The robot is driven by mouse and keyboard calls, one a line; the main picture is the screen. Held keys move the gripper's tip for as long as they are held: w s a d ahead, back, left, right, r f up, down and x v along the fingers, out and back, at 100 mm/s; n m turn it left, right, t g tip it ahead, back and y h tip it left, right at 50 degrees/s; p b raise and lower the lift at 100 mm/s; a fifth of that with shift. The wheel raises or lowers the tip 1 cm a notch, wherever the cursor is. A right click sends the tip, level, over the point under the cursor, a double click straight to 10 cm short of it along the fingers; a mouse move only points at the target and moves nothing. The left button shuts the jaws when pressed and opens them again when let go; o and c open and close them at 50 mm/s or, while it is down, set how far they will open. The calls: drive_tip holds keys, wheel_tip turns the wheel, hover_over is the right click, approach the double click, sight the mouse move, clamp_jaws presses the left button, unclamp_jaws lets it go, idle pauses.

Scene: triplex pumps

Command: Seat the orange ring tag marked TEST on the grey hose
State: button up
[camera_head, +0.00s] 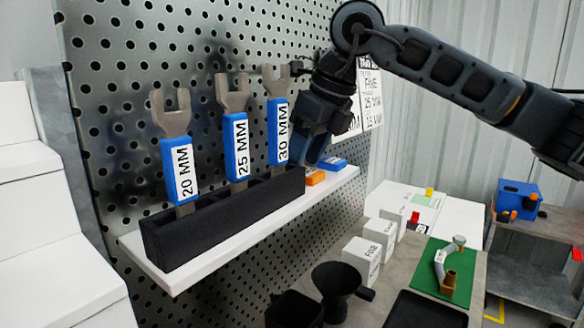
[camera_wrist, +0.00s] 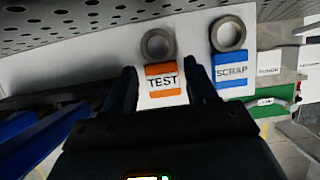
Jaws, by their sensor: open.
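The orange ring tag marked TEST (camera_wrist: 163,80) lies on the white shelf, its grey ring at the far end, in the wrist view. In the head view its orange part (camera_head: 316,178) shows at the shelf's right end. My gripper (camera_wrist: 160,66) is open, with one finger on each side of the orange tag; I cannot tell whether they touch it. In the head view my gripper (camera_head: 312,150) is low over the shelf, partly hiding the tags. A grey hose (camera_head: 440,262), apparently with a brass fitting, is on a green mat at the lower right.
A black rack (camera_head: 220,222) with three blue-handled wrenches stands on the shelf (camera_head: 160,273). A perforated panel (camera_head: 110,130) rises behind. White blocks (camera_head: 362,260) stand near the mat (camera_head: 463,290).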

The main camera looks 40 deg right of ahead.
drive_tip(key=shift+x, duration=0.9)
drive_tip(key=shift+s, duration=0.1)
drive_tip(key=c, duration=0.9)
drive_tip(key=shift+o, duration=0.2)
drive_tip(key=shift+r, duration=0.15)
